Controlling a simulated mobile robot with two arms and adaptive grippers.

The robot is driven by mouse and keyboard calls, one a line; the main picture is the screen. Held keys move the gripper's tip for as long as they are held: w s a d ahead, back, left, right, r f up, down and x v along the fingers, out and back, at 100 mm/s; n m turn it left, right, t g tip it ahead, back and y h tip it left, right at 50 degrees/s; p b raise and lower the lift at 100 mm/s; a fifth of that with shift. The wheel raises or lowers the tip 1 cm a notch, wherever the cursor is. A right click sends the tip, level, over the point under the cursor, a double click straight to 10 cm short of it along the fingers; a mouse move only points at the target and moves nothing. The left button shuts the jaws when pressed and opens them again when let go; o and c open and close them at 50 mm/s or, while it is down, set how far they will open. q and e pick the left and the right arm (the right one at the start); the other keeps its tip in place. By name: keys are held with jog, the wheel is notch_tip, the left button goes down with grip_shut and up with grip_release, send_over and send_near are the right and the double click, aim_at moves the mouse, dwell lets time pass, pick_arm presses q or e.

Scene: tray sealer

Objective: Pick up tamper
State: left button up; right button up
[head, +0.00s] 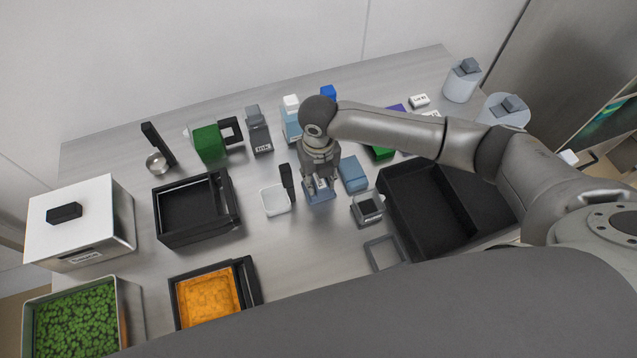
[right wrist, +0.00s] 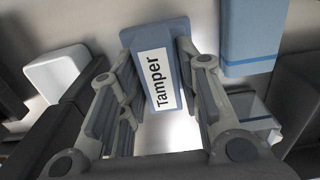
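The tamper (head: 319,196) is a blue-grey block with a white label, standing on the metal table near its middle. In the right wrist view the tamper (right wrist: 156,75) shows its "Tamper" label. My right gripper (head: 320,176) points down at it from above. In the right wrist view the fingers of my right gripper (right wrist: 157,85) are spread on either side of the tamper; firm contact on both sides cannot be made out. The gripper hides part of the tamper in the head view. My left gripper is not in view.
A blue block (head: 353,174) stands close to the right of the tamper. A white dish with a black handle (head: 276,199) stands close to the left. A grey device (head: 367,208) and a black tray (head: 412,225) are to the right. A black-framed tray (head: 192,212) is left.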

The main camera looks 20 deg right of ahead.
grip_shut()
